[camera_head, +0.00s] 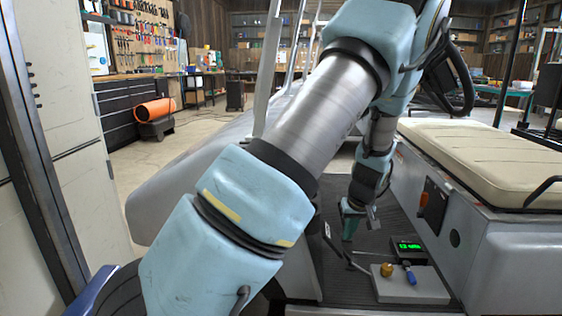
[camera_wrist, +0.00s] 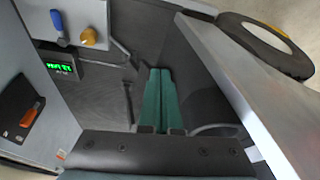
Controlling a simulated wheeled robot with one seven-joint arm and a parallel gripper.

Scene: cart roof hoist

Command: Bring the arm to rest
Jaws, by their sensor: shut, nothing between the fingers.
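My gripper (camera_head: 352,222) hangs over the dark ribbed floor (camera_head: 345,282) of the cart in the head view, at the end of my blue and silver arm. In the wrist view its two green fingers (camera_wrist: 158,100) lie side by side, shut with nothing between them. The arm reaches across the head view from the lower left to the top right, then down to the gripper. It hides part of the cart behind it. No object is in the gripper, and it appears apart from the control box.
A grey control box (camera_head: 415,289) with a brass knob (camera_head: 386,269), a blue lever (camera_head: 410,275) and a green-lit display (camera_head: 407,246) is right of the gripper. A cream seat (camera_head: 490,150) is at the right. A red-orange switch (camera_wrist: 32,114) shows on a side panel. Concrete floor lies behind at left.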

